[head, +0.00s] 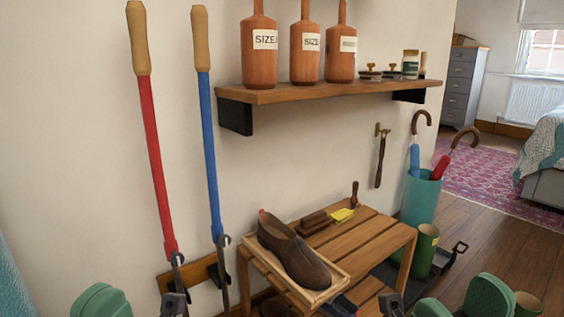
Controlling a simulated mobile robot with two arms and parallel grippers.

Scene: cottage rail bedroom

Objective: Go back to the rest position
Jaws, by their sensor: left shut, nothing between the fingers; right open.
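My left gripper (173,303) shows at the bottom edge, left of the bench, small and dark and partly cut off by the frame. It is shut and empty. My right gripper (392,304) is at the bottom edge in front of the bench's right side, also partly cut off. It is open, with nothing seen in it. Both are low in the picture and apart from each other.
A slatted bench (375,232) holds a tray (327,292) with a brown shoe (297,252). A shelf (330,92) holds bottles. A green umbrella stand (421,200) is right. Floor beyond is open.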

